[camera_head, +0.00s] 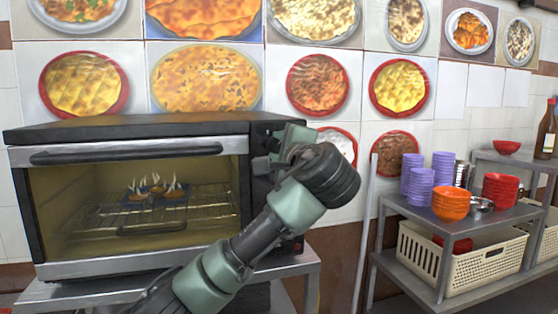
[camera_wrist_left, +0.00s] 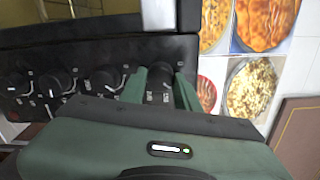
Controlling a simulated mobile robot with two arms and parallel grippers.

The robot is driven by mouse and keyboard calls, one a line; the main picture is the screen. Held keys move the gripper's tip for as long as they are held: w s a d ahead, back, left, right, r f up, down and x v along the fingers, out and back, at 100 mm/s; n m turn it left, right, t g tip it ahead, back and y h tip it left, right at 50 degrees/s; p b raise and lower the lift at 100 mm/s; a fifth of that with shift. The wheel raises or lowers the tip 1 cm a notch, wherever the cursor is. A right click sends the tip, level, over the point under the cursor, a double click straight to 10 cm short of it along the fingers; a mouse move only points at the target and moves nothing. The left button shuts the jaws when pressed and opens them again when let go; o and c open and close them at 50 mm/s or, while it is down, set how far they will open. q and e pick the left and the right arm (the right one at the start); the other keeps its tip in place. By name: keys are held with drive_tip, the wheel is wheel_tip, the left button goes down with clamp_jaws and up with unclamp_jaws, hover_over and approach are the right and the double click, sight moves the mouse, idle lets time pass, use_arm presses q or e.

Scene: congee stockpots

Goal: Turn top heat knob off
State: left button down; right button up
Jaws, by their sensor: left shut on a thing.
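The oven (camera_head: 130,130) stands at the left with its dark control panel at its right side. In the head view my left gripper (camera_head: 281,146) is at the upper part of that panel and hides the knobs there. In the left wrist view the top heat knob (camera_wrist_left: 160,78) is between the two green fingers of my left gripper (camera_wrist_left: 161,88), which are shut on it. More black knobs (camera_wrist_left: 108,77) with white marks line up on the panel to the left in that view. My right gripper is not in view.
Inside the oven, several small items (camera_head: 155,191) sit on a wire rack. To the right, a metal shelf (camera_head: 455,222) holds purple cups (camera_head: 419,186), orange bowls (camera_head: 450,204) and red bowls (camera_head: 501,188). A grey pole (camera_head: 367,235) stands between oven and shelf.

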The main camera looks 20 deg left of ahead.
use_arm(q)
drive_tip(key=n+b, duration=0.1)
drive_tip(key=n, duration=0.2)
drive_tip(key=n+b, duration=0.1)
drive_tip(key=shift+d+f+n+b, duration=0.1)
drive_tip(key=shift+f+n+b, duration=0.15)
drive_tip(key=shift+n+b, duration=0.1)
drive_tip(key=shift+r+n+b, duration=0.2)
drive_tip(key=shift+n+b, duration=0.6)
drive_tip(key=shift+n, duration=1.05)
drive_tip(key=c, duration=1)
unclamp_jaws()
drive_tip(key=shift+c, duration=0.2)
drive_tip(key=b+v, duration=0.2)
drive_tip(key=v, duration=0.5)
drive_tip(key=shift+s+d+b, duration=0.15)
drive_tip(key=shift+s+b, duration=0.2)
